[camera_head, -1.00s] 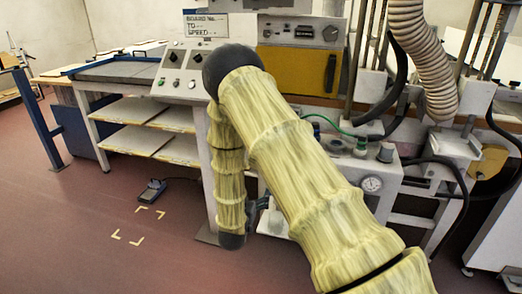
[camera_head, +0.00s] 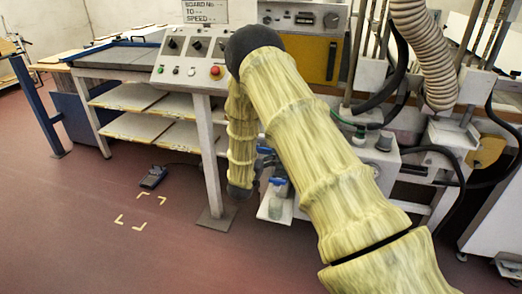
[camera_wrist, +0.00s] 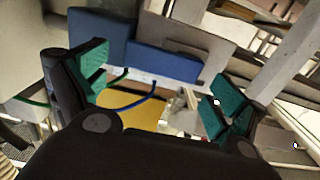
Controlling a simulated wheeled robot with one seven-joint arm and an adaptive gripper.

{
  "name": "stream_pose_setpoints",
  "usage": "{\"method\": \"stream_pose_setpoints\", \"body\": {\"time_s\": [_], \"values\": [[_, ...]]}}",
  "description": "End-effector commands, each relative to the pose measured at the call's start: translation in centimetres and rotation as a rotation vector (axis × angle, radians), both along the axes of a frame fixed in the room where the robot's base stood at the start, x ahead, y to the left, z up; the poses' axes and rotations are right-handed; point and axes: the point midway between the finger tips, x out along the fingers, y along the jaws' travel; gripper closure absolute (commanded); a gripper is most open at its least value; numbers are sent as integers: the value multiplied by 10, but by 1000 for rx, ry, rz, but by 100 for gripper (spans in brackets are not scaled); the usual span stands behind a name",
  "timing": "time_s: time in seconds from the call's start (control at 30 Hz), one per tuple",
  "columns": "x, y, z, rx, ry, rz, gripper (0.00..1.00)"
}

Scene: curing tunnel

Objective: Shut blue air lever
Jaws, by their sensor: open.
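A blue part, seemingly the air lever, shows close up in the wrist view as a broad block with a bar (camera_wrist: 165,62) running right. It lies beyond the fingertips, in the upper part of the gap between them; I cannot tell whether anything touches. In the head view small blue parts (camera_head: 278,181) show just right of my hanging forearm; which one is the lever is unclear. My gripper (camera_wrist: 158,88) is open, its green-padded fingers wide apart and nothing held. In the head view it is mostly hidden behind my arm.
A thin blue hose (camera_wrist: 140,106) and a yellow surface (camera_wrist: 135,112) lie beyond the gap. The control console (camera_head: 190,62) stands left of my arm, on a grey post. Black hoses and a ribbed duct (camera_head: 422,55) are at right. The floor at left is mostly clear, with a foot pedal (camera_head: 153,177).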

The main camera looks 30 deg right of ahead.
Motion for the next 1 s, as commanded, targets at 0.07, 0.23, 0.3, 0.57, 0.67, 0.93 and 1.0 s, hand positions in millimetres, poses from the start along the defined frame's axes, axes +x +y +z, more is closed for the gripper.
{"method": "stream_pose_setpoints", "body": {"time_s": [0.07,0.23,0.3,0.57,0.67,0.93,1.0], "values": [[4,-5,0,-1,-1,0,4],[8,-9,1,-1,0,1,4],[9,-10,0,-1,0,1,4],[8,-10,0,-1,0,1,18],[8,-10,0,-1,0,1,36],[9,-9,0,0,-1,1,68],[10,-6,0,4,-6,5,68]]}}
